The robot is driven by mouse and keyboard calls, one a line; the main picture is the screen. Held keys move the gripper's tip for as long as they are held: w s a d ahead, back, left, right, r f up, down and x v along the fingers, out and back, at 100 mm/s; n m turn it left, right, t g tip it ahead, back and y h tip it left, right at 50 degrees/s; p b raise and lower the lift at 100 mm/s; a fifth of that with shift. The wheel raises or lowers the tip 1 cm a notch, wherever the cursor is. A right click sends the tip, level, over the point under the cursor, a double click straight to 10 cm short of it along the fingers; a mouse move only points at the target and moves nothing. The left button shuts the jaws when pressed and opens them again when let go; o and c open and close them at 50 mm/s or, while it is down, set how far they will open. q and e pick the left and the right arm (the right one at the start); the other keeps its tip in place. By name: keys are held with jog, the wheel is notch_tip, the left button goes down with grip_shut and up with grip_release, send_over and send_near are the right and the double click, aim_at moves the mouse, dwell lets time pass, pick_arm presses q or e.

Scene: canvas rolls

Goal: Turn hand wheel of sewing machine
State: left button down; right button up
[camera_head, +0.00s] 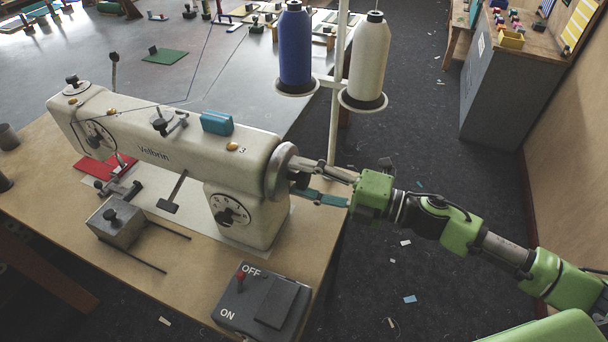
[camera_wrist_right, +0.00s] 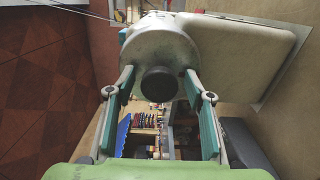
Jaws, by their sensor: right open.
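The cream sewing machine (camera_head: 165,140) stands on the wooden table, its pale round hand wheel (camera_head: 281,172) at its right end. The wheel also shows in the right wrist view (camera_wrist_right: 158,42), with a dark round knob (camera_wrist_right: 159,84) sticking out toward the camera. My right gripper (camera_head: 301,185) reaches in from the right, right beside the wheel. In the right wrist view its teal-padded fingers (camera_wrist_right: 160,88) are spread on both sides of the knob, with a gap on each side. The gripper is open and holds nothing. My left gripper is out of view.
A switch box (camera_head: 262,303) marked OFF and ON sits at the table's front right. Behind the wheel a stand carries a blue thread cone (camera_head: 296,48) and a white one (camera_head: 366,60). A grey block (camera_head: 116,222) with rods lies in front. The floor at right is mostly free.

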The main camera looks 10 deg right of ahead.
jog(key=c, duration=1.1)
jog(key=shift+r+m+p, duration=0.2)
jog(key=shift+m+p, duration=0.3)
jog(key=shift+p, duration=0.1)
jog(key=shift+f+m+p, duration=0.1)
jog(key=shift+m+p, duration=0.2)
jog(key=shift+m, duration=0.5)
jog(key=shift+f, duration=0.1)
jog(key=o, duration=1.1)
